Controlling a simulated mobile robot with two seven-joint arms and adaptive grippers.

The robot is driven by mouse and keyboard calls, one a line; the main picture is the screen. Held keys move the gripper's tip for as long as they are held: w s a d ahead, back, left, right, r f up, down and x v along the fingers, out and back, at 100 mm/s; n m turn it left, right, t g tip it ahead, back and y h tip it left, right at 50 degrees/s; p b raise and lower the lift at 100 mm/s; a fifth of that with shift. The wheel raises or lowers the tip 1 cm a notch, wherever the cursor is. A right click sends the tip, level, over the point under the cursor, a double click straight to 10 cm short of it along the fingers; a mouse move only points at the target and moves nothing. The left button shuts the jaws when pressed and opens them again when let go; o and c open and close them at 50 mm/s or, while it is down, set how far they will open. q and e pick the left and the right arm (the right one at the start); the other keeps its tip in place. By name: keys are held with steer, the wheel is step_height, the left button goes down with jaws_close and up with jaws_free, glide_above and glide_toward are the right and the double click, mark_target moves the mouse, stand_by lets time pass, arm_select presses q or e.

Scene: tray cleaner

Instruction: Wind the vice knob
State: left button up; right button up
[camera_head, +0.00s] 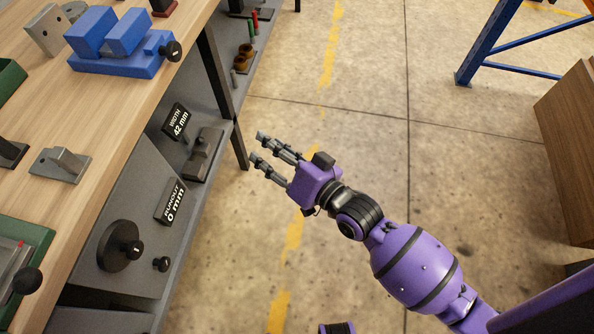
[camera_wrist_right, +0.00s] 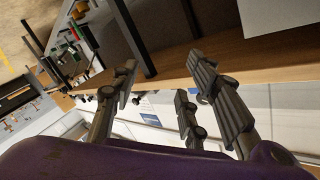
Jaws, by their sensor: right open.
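The blue vice (camera_head: 105,66) sits on the wooden bench top at the upper left of the head view. Its round black knob (camera_head: 173,51) is at the vice's right end, by the bench's edge. My right gripper (camera_head: 257,147) is open and empty. It is over the floor, to the right of the bench, apart from the knob and lower in the picture. In the right wrist view its fingers (camera_wrist_right: 165,70) are spread with nothing between them. I cannot make out the vice knob for sure in that view. My left gripper is not in view.
The bench (camera_head: 115,122) runs along the left. Below its top is a grey shelf with a "WIDTH 42 mm" display (camera_head: 176,122), a "RUNOUT 0 mm" display (camera_head: 171,201) and a black disc (camera_head: 119,246). A dark bench leg (camera_head: 222,90) stands left of my gripper. The floor around it is clear.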

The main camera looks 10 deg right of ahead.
arm_select(q)
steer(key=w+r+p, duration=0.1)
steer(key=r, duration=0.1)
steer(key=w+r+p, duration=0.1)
steer(key=p, duration=0.1)
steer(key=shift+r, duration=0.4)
arm_select(e)
steer(key=s+d+f+g+h, duration=0.1)
steer(key=s+d+f+h, duration=0.1)
steer(key=s+d+f, duration=0.1)
steer(key=s+d, duration=0.1)
steer(key=s, duration=0.1)
steer(key=shift+s+f+h, duration=0.3)
steer(key=shift+s, duration=0.1)
steer(key=shift+d, duration=0.1)
